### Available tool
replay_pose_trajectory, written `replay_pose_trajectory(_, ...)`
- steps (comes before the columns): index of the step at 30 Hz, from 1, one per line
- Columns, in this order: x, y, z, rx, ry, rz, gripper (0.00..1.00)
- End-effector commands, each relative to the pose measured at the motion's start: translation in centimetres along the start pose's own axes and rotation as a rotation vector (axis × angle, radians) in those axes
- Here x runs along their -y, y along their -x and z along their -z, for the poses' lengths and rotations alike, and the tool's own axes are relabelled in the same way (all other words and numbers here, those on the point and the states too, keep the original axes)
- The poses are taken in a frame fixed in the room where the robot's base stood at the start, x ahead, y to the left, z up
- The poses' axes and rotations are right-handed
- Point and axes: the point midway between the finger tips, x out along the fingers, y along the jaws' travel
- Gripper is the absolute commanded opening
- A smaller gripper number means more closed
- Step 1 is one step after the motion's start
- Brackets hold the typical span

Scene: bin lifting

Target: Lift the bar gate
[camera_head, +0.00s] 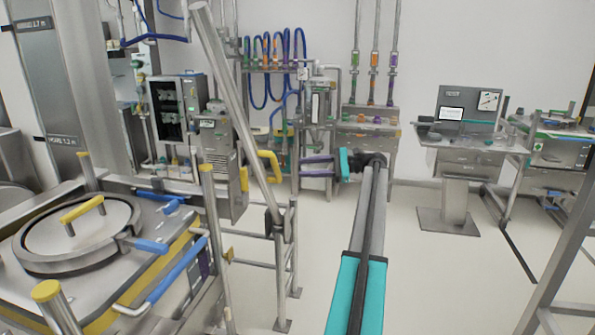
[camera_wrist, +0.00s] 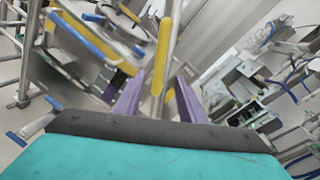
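The bar gate (camera_head: 231,88) is a long grey metal bar, steeply tilted, with its lower end at a pivot on a metal frame. A yellow handle (camera_head: 272,165) sticks out from its lower part. My gripper (camera_head: 303,166), with two purple fingers, is just right of the handle in the head view. In the wrist view my gripper (camera_wrist: 158,80) is open, and the yellow handle (camera_wrist: 161,55) lies in line with the gap between the fingers. In the head view a small gap shows between fingertips and handle; nothing is held.
A steel vessel with a round lid (camera_head: 75,238) and blue and yellow handles stands at the left. Metal posts and railing (camera_head: 280,275) surround the bar's pivot. A workstation (camera_head: 465,130) stands at the back right. The floor (camera_head: 430,275) at the right is mostly clear.

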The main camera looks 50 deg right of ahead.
Motion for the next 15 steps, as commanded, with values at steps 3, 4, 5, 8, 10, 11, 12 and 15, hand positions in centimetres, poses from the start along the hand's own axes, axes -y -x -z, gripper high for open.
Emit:
replay_pose_trajectory(3, 0.2, 0.9, -0.3, 0.000, -0.001, 0.000, 0.37)
replay_pose_trajectory(4, 0.2, 1.1, -0.3, -0.001, 0.000, 0.000, 0.37)
replay_pose_trajectory(5, 0.2, 1.3, -0.3, -0.001, 0.000, 0.001, 0.37)
replay_pose_trajectory(8, 0.2, 1.9, -0.3, -0.001, 0.000, 0.001, 0.37)
replay_pose_trajectory(10, 0.1, 2.1, -0.2, -0.001, 0.000, 0.000, 0.37)
replay_pose_trajectory(11, 0.1, 2.2, -0.2, -0.001, 0.000, 0.000, 0.37)
replay_pose_trajectory(12, 0.1, 2.2, -0.2, -0.001, 0.000, 0.000, 0.37)
replay_pose_trajectory(15, 0.0, 2.3, -0.1, -0.001, 0.000, 0.000, 0.37)
